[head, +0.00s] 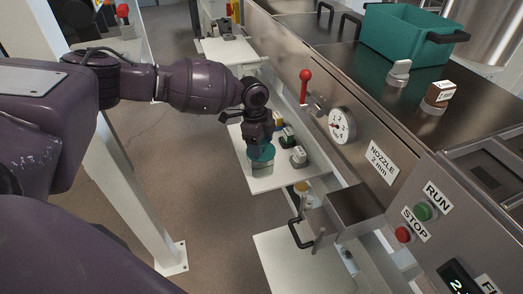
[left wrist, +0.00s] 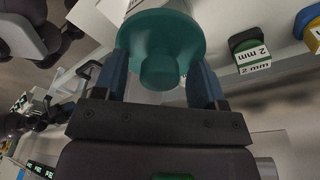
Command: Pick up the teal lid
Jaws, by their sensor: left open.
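The teal lid (head: 262,153) sits on top of a pale, squat container (head: 262,168) on a white shelf at the side of the machine in the head view. In the left wrist view the teal lid (left wrist: 160,45) is a round disc with a raised knob. My left gripper (head: 259,143) is directly over the lid. Its two blue fingers (left wrist: 166,75) are open, one on each side of the knob. I cannot tell whether they touch it. My right gripper is not in view.
A pressure gauge (head: 341,126), a red lever (head: 305,86) and a metal box (head: 350,212) project nearby. A teal bin (head: 405,38) stands on the counter.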

